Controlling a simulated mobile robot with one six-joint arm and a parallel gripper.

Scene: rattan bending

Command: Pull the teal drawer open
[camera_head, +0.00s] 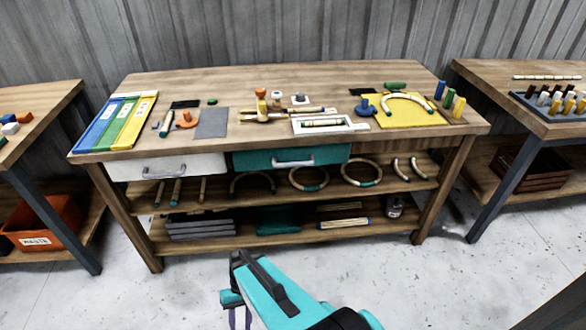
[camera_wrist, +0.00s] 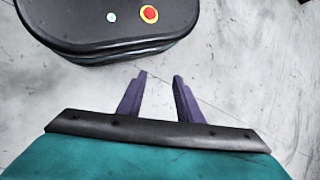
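The teal drawer (camera_head: 262,160) is set under the front edge of the wooden workbench, right of a white drawer. Its front looks flush with the bench, and a grey bar handle (camera_head: 293,162) is on it. My gripper (camera_wrist: 160,76) points down over the bare floor in the wrist view, its two purple fingers apart with nothing between them. In the head view my teal arm is low in front of the bench, well short of the drawer. The purple fingers show only partly there, below the arm.
The white drawer (camera_head: 167,167) has a similar handle. The wooden workbench (camera_head: 240,88) carries trays, tools and rattan pieces. Shelves below hold rattan rings (camera_head: 309,178) and boxes. Side tables stand left and right; an orange waste bin (camera_head: 40,225) is at left. The floor (camera_head: 430,280) before the bench is clear.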

